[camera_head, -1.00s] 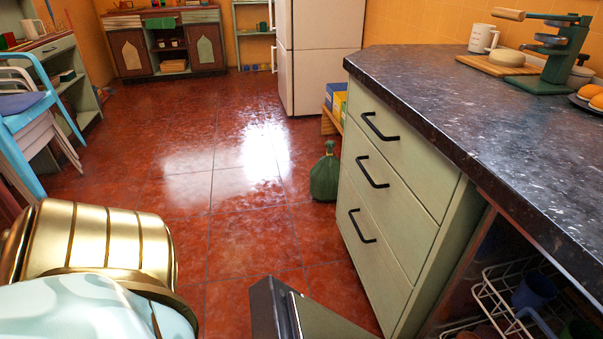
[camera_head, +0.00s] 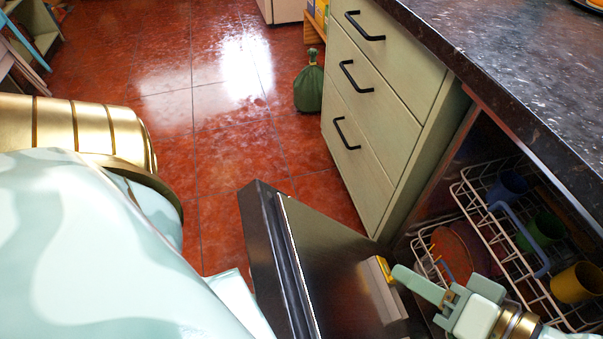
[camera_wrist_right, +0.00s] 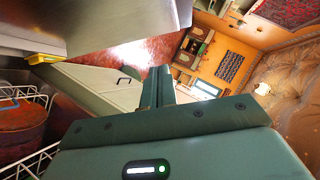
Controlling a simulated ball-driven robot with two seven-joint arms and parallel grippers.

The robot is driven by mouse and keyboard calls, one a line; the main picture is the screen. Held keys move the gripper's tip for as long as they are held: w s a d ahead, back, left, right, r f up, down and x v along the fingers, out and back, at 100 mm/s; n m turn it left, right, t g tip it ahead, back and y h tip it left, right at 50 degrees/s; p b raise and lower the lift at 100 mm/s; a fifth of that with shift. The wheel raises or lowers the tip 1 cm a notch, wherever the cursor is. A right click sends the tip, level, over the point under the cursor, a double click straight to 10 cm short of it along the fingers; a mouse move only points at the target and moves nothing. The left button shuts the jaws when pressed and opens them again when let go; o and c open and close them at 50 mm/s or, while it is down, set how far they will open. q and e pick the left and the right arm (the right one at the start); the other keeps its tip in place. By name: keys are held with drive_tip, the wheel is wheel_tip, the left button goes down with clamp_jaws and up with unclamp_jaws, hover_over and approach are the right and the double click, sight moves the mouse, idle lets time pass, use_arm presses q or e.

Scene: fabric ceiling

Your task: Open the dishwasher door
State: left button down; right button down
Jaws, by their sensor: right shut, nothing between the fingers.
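The dishwasher door (camera_head: 325,245) stands partly open, tilted out from under the counter, with its dark edge to the left and its inner face towards the racks. A grey and yellow dispenser (camera_head: 385,290) is on that inner face. My right gripper (camera_head: 402,272) is shut and empty, on the inner side of the door beside the dispenser; touching cannot be told. In the right wrist view the shut fingers (camera_wrist_right: 160,85) point away from the camera, and the metal door panel (camera_wrist_right: 120,25) is at the upper left. My left gripper is out of view.
White wire racks (camera_head: 475,215) inside the dishwasher hold cups and a reddish dish. A green drawer cabinet (camera_head: 385,110) with black handles stands beside it, below a dark countertop (camera_head: 500,60).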

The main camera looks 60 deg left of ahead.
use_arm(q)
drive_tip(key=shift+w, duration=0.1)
use_arm(e)
drive_tip(key=s+r+n+g, duration=0.2)
drive_tip(key=s+r+g, duration=0.1)
drive_tip(key=s, duration=0.2)
approach(281, 266)
drive_tip(key=a, duration=0.2)
drive_tip(key=w+a, duration=0.1)
drive_tip(key=shift+a+r, duration=0.4)
drive_tip(key=shift+s+a+f, duration=0.3)
drive_tip(key=shift+s+f, duration=0.25)
drive_tip(key=shift+s+a+f, duration=0.3)
drive_tip(key=shift+s+f, duration=0.2)
drive_tip(key=shift+s, duration=0.1)
drive_tip(key=shift+s+a+f, duration=0.15)
drive_tip(key=shift+s+f, duration=0.15)
drive_tip(key=shift+s, duration=0.05)
